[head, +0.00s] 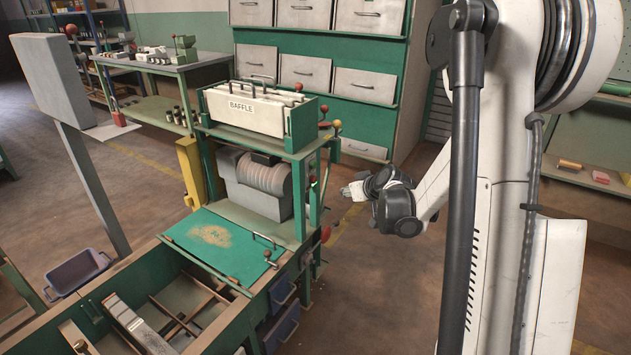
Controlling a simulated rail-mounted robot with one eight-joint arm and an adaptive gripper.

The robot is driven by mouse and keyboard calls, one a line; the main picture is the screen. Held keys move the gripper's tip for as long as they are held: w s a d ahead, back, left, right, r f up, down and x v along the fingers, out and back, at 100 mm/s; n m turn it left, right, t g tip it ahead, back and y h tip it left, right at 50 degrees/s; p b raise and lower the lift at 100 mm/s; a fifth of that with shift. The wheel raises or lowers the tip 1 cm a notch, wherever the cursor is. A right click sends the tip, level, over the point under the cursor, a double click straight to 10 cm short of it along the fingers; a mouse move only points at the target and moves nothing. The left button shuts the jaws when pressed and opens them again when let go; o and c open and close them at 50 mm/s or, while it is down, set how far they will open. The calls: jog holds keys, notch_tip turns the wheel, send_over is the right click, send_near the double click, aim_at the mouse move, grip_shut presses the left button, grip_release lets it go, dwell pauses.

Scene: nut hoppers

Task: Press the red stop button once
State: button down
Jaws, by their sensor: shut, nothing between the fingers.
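My gripper (347,191) is in the head view, right of the green machine (310,170), with its fingers pointing left toward it. It is shut and empty, with a visible gap to the machine.
A bin labelled BAFFLE (240,112) tops the machine over a grey ribbed drum (262,178). A compartmented trough (215,325) lies in front. Drawer cabinets (330,50) stand behind. A grey panel on a post (52,82) is at left. Floor right of the machine is open.

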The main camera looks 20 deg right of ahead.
jog(key=w+a, duration=0.4)
jog(key=w, duration=0.2)
jog(key=shift+w+a, duration=0.15)
jog(key=shift+w, duration=0.1)
jog(key=shift+w+a, duration=0.1)
jog(key=shift+w, duration=0.05)
dwell(1.3)
jog(key=shift+w+a, duration=0.1)
jog(key=shift+w, duration=0.15)
jog(key=shift+w+a, duration=0.3)
jog(key=shift+w, duration=0.1)
dwell(1.0)
dwell(0.3)
jog(key=shift+s+d, duration=0.5)
jog(key=shift+s, duration=0.3)
jog(key=s+d, duration=0.2)
jog(key=s+b, duration=0.1)
jog(key=s, duration=0.1)
jog(key=shift+s+d, duration=0.1)
jog(key=shift+d, duration=0.3)
